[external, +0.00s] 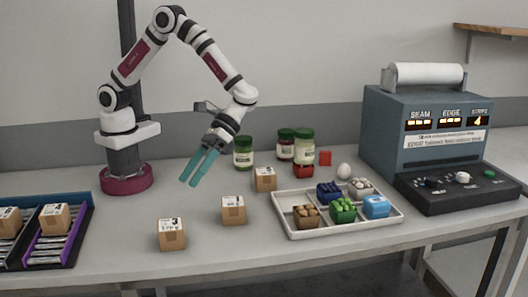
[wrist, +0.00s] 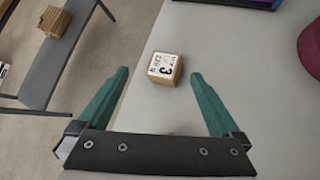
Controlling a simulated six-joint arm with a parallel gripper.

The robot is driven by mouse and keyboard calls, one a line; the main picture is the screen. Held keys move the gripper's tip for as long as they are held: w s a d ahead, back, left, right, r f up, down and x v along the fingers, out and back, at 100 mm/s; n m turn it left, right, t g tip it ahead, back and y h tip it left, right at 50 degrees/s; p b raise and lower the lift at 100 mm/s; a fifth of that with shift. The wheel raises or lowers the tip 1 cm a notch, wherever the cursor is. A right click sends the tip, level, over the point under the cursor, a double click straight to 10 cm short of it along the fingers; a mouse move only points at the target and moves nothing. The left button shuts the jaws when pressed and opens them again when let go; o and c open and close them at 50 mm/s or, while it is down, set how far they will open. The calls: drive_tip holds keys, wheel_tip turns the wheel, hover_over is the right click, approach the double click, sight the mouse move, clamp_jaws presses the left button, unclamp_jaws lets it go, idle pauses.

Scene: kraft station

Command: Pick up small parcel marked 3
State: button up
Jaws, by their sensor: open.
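The small parcel marked 3 (external: 172,235) is a brown box with a white label on top, near the front edge of the table. In the wrist view the parcel (wrist: 164,68) sits upright on the table, its "3" showing, ahead of the fingertips and between their lines. My gripper (external: 197,168) has teal fingers and is open and empty, raised above the table, up and behind the parcel. In the wrist view my gripper (wrist: 158,78) shows its fingers spread wide, not touching the parcel.
Two other parcels stand nearby, one to the right (external: 233,210) and one farther back (external: 265,179). A divided tray (external: 290,233) with small goods is right of them. A dark rack (external: 84,222) holding parcels is at the left. Jars (external: 243,153) stand behind.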

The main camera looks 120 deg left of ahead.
drive_tip(key=s+d+m+g+y, duration=0.2)
drive_tip(key=s+d+m+y, duration=0.1)
drive_tip(key=s+m+y, duration=0.65)
drive_tip(key=s+d+m+g+y, duration=0.2)
drive_tip(key=s+d+m+y, duration=0.3)
drive_tip(key=m, duration=0.7)
drive_tip(key=w+d+r+m+t+y, duration=0.3)
drive_tip(key=d+r+m+t+y, duration=0.3)
drive_tip(key=d+m+t, duration=0.65)
drive_tip(key=m+t+h, duration=0.1)
drive_tip(key=m+t, duration=0.2)
approach(163, 225)
drive_tip(key=x, duration=1.1)
drive_tip(key=shift+w+a+f, duration=0.15)
drive_tip(key=shift+w+a, duration=0.1)
drive_tip(key=shift+w, duration=0.05)
drive_tip(key=c, duration=1.3)
drive_tip(key=shift+c, duration=0.2)
